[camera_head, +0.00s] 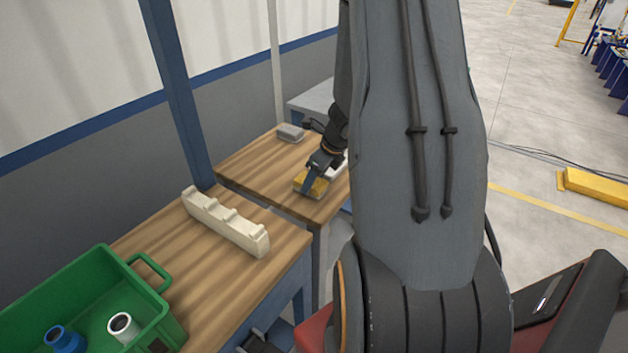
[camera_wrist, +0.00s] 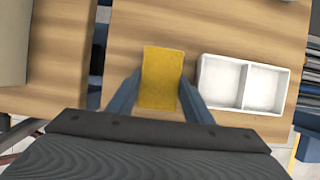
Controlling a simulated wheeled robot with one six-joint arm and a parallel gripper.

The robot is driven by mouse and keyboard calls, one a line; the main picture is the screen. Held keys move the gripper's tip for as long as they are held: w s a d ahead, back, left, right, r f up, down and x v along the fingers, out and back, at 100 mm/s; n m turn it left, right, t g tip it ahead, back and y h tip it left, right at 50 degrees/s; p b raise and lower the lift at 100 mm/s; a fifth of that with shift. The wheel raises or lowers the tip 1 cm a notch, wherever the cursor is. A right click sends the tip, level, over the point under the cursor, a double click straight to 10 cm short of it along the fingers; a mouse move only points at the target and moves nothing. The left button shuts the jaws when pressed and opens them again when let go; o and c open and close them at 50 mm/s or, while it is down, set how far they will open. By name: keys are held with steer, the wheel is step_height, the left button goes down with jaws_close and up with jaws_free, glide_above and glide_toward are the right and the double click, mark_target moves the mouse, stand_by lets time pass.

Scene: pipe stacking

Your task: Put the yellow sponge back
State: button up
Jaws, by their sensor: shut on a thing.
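The yellow sponge (camera_head: 314,187) is at the far wooden table, low over or on its top near the front edge. It also shows in the wrist view (camera_wrist: 161,78), lengthwise between the two blue-grey fingers. My gripper (camera_head: 312,181) is shut on the sponge; the fingers (camera_wrist: 161,98) touch its left and right sides. I cannot tell whether the sponge rests on the table. A white tray with two compartments (camera_wrist: 243,84) lies just right of the sponge in the wrist view. Both compartments look empty. In the head view my arm hides most of this tray.
A grey block (camera_head: 290,132) lies at the back of the far table. The near table holds a cream notched rack (camera_head: 226,222) and a green crate (camera_head: 165,310) with a blue pipe piece (camera_head: 66,340) and a white one (camera_head: 123,327). A blue post (camera_head: 178,95) stands behind the tables.

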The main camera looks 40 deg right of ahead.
steer(key=o, duration=0.9)
steer(key=shift+f, duration=0.1)
steer(key=shift+o, duration=0.2)
steer(key=v, duration=1.1)
steer(key=s+a+r+n+g, duration=0.1)
steer(key=s+a+n, duration=0.2)
steer(key=a+n, duration=0.6)
steer(key=s+a+r+n+g+h, duration=0.1)
steer(key=s+a+n, duration=0.3)
steer(key=a+n, duration=0.4)
steer(key=s+a+r+n, duration=0.2)
steer(key=a+n, duration=0.7)
steer(key=n, duration=0.6)
steer(key=shift+s+a+g, duration=0.35)
steer(key=shift+s+g, duration=0.05)
steer(key=shift+s, duration=0.35)
